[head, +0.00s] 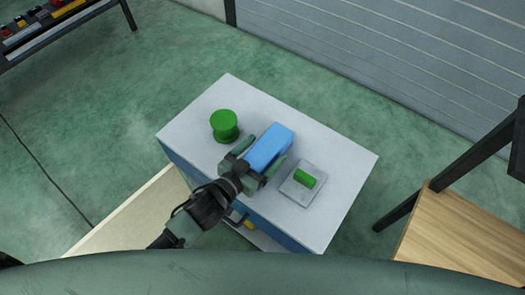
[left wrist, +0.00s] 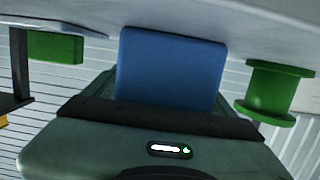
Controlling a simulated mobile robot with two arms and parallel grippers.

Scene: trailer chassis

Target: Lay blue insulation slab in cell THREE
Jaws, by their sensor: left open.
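The blue insulation slab (head: 272,144) lies on the light grey top of a small cart (head: 325,210). My left gripper (head: 260,156) reaches it from the lower left, jaws open, with one finger along each side of the slab. I cannot tell whether the fingers touch it. In the left wrist view the blue slab (left wrist: 172,68) stands straight ahead of the gripper body. My right gripper is not in view. No cell marked THREE can be made out.
A green spool (head: 224,125) stands left of the slab. A green block (head: 305,178) sits on a grey plate (head: 297,194) to the right. A wooden-topped bench (head: 460,235) is at right, a pale board (head: 130,212) at left, and a rack (head: 60,35) at upper left.

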